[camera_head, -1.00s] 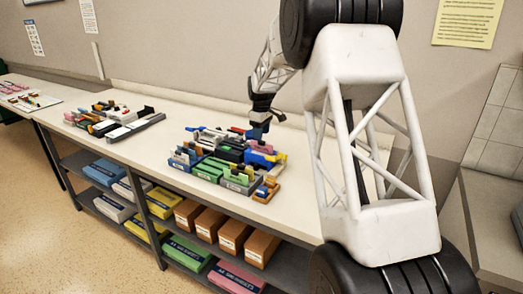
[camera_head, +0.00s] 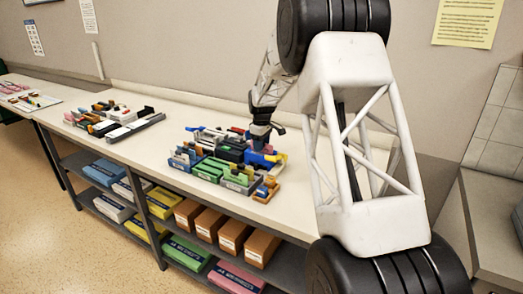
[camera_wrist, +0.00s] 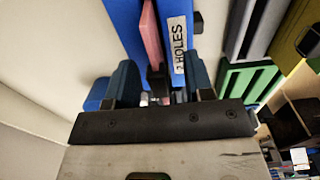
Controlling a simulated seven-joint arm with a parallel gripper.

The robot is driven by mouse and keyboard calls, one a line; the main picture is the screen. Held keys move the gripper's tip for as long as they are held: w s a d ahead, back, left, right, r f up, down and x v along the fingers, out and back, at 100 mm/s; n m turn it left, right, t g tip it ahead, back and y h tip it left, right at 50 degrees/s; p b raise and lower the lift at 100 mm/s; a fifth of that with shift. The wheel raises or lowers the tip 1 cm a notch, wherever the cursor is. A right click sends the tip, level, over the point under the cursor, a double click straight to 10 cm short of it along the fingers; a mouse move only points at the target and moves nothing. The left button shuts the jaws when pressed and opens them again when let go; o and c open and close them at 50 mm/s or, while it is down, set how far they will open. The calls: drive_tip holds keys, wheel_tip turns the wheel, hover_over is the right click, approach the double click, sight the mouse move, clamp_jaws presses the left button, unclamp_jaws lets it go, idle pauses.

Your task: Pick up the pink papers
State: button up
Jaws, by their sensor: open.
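The pink papers (camera_wrist: 152,38) show edge-on in the wrist view as a thin upright strip. They stand in a blue holder (camera_wrist: 122,14) with a white label reading "2 HOLES". My gripper (camera_wrist: 160,82) is open, its two blue fingertips on either side of the strip's near end. A dark part stands between the fingers at that end. I cannot tell whether either finger touches the papers. In the head view my gripper (camera_head: 262,143) points down over the blue holder (camera_head: 256,159), and it largely hides the papers there.
Green and grey holders (camera_wrist: 250,82) stand close to the right in the wrist view. More packed holders (camera_head: 210,170) lie left of my gripper in the head view. A second group (camera_head: 118,118) sits farther left. The white counter (camera_head: 170,150) is clear between the groups.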

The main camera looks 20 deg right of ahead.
drive_tip(key=shift+f, duration=0.55)
clamp_jaws()
idle(0.4)
drive_tip(key=shift+r, duration=5)
drive_tip(key=w+a+f, duration=0.1)
drive_tip(key=w+a, duration=0.9)
drive_tip(key=shift+a, duration=0.15)
drive_tip(key=shift+f, duration=0.1)
